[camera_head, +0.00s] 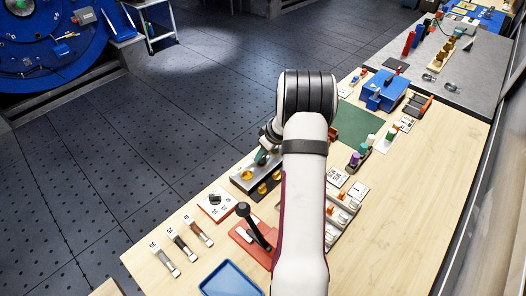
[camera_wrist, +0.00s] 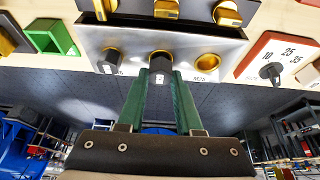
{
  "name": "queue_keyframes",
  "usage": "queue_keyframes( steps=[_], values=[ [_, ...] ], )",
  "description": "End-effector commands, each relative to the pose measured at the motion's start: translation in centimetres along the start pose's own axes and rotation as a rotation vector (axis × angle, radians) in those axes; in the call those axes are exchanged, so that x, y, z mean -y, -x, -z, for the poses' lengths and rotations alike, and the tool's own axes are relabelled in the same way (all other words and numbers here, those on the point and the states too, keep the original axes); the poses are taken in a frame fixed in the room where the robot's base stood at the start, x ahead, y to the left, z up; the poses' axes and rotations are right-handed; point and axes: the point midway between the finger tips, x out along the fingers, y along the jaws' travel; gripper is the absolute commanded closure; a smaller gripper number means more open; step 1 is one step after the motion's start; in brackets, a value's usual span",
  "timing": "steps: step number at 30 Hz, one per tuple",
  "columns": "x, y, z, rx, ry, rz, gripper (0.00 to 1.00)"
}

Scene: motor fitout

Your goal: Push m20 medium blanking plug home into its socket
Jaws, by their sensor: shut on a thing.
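A metal panel (camera_wrist: 228,48) with a row of gold-rimmed sockets fills the top of the wrist view. My gripper (camera_wrist: 159,80) reaches up to it with two green fingers shut on a black plug (camera_wrist: 160,63), the medium blanking plug. The plug is at the middle socket, whose gold rim (camera_wrist: 160,53) shows around its far end. I cannot tell how deep it sits. The left socket holds another black plug (camera_wrist: 113,57). In the head view my arm covers most of the work; a green finger (camera_head: 262,157) shows by the panel.
Several gold-coloured parts (camera_wrist: 228,14) stand in a dark holder beyond the panel. A green open box (camera_wrist: 50,38) lies left, and a red-edged plate with a black knob (camera_wrist: 271,71) lies right. A black lever on a red base (camera_head: 247,237) stands near my arm.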

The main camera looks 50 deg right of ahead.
Motion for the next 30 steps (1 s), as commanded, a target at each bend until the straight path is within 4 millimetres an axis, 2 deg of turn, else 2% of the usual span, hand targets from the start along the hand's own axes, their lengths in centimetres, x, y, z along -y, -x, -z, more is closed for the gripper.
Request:
queue_keyframes(
  steps=[10,11,16,25,28,30],
  values=[
    [0.0,-0.8,-0.3,0.0,0.0,0.0,1.0],
    [0.0,-0.8,-0.3,0.0,0.0,-0.001,0.6],
    [0.0,-0.8,-0.3,0.0,0.0,-0.001,0.31],
    [0.0,-0.6,-0.3,0.0,0.0,-0.001,0.31],
    [-0.1,0.7,-0.2,-0.002,-0.001,-0.002,0.31],
    [-0.1,2.5,-0.2,-0.003,0.0,-0.005,0.31]
  ],
)
